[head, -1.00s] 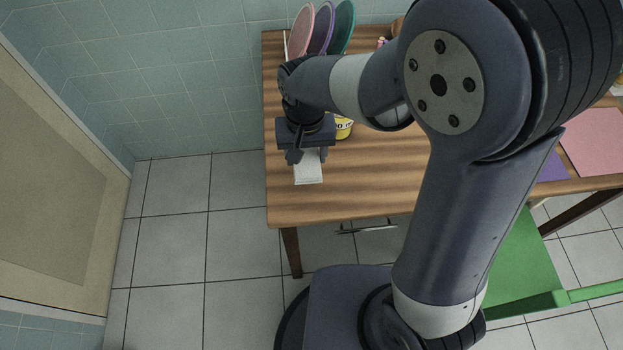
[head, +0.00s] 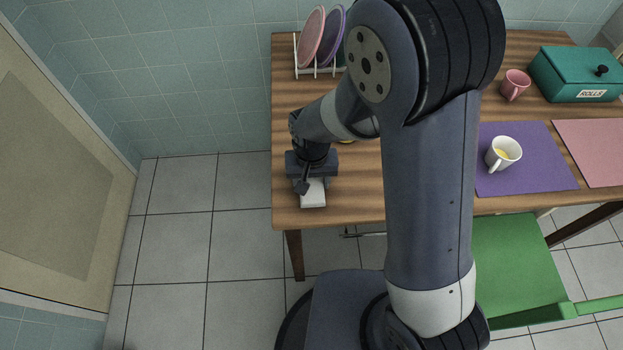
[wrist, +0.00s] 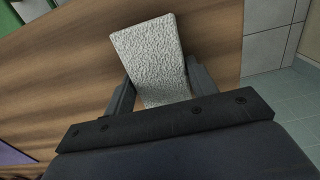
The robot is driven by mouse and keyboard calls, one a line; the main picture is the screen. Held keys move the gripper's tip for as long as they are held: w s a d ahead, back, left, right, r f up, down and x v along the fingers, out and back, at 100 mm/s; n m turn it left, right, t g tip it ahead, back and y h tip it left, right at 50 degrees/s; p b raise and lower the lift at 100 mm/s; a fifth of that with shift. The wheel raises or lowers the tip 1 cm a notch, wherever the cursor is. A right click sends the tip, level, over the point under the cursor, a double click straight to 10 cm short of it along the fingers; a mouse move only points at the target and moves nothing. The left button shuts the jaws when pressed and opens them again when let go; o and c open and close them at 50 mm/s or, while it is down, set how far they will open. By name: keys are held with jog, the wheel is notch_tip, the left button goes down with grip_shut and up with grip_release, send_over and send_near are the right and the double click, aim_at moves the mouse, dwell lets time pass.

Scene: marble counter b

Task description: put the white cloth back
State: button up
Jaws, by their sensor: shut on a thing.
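The white cloth (head: 313,194) is at the left front part of the wooden table (head: 355,207), near its front edge. It also shows in the wrist view (wrist: 152,55) as a flat, textured white piece between the two dark fingers. My gripper (head: 312,183) is shut on the cloth, and one end of the cloth sticks out past the fingers. In the wrist view my gripper (wrist: 160,88) has one finger on each side of the cloth. I cannot tell whether the cloth touches the table or is held just above it.
A rack with plates (head: 313,40) stands at the back left. On the right are a purple mat (head: 545,170) with a white mug (head: 503,153), a pink mat (head: 600,150), a pink cup (head: 515,84) and a teal box (head: 575,75). A green chair (head: 515,260) stands in front.

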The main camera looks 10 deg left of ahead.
aim_at(312, 182)
jog(key=shift+f, duration=0.2)
jog(key=o, duration=1)
jog(key=shift+r, duration=0.1)
jog(key=shift+c, duration=0.2)
notch_tip(312, 182, up, 12)
jog(key=shift+r+p, duration=0.15)
jog(key=shift+p, duration=0.2)
